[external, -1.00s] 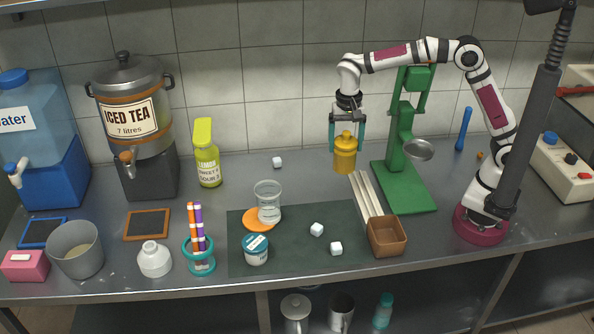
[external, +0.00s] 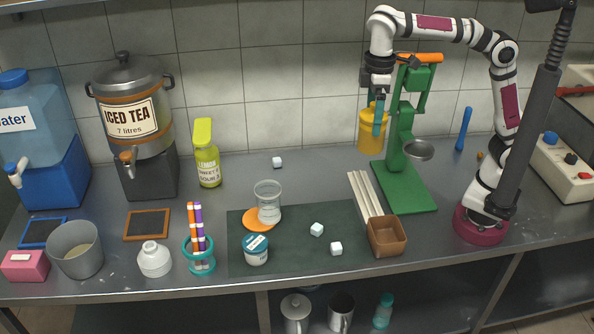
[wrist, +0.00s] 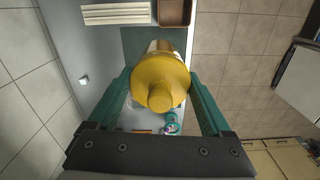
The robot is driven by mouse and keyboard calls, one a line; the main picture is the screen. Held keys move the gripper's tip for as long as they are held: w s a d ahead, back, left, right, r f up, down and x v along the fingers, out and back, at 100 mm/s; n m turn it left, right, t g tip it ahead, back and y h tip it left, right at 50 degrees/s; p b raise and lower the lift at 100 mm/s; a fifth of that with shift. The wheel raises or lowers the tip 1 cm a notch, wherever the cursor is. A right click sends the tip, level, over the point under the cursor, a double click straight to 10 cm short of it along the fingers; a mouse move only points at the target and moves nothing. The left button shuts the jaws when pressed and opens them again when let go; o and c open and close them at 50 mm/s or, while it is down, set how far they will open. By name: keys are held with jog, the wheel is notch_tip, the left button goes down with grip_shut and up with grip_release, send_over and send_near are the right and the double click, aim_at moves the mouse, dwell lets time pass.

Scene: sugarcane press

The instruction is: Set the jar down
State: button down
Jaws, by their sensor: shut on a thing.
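The yellow jar (external: 369,133) with a knobbed lid hangs in the air in front of the tiled wall, left of the green press. My gripper (external: 379,118) is shut on it, with a teal finger in front of the jar. In the wrist view the jar (wrist: 160,82) is seen from its lid end, between the two teal fingers of my gripper (wrist: 162,100). The jar looks upright and is clear of the counter (external: 325,180). Its underside is hidden in the wrist view.
The green press (external: 402,170) stands just right of the jar, with a metal bowl (external: 418,150) on its side. Pale cane sticks (external: 364,193) and a brown box (external: 387,237) lie in front. The counter left of the press, behind the dark mat (external: 300,255), has free room.

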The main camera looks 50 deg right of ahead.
jog(key=w+d+f+m, duration=0.2)
jog(key=w+f+m, duration=0.2)
jog(key=w+m, duration=0.45)
jog(key=w+d+f+m, duration=0.3)
jog(key=w+f+m, duration=0.2)
jog(key=w+m, duration=0.35)
jog(key=w+d+f+m, duration=0.5)
jog(key=d+f+m, duration=0.2)
jog(key=f+m, duration=0.2)
jog(key=w+d+f+m, duration=0.6)
jog(key=d+f+m, duration=0.1)
jog(key=f, duration=0.4)
jog(key=shift+d+f+m, duration=0.25)
jog(key=shift+d+m, duration=0.05)
jog(key=shift+m, duration=0.6)
jog(key=shift+f, duration=0.55)
grip_release()
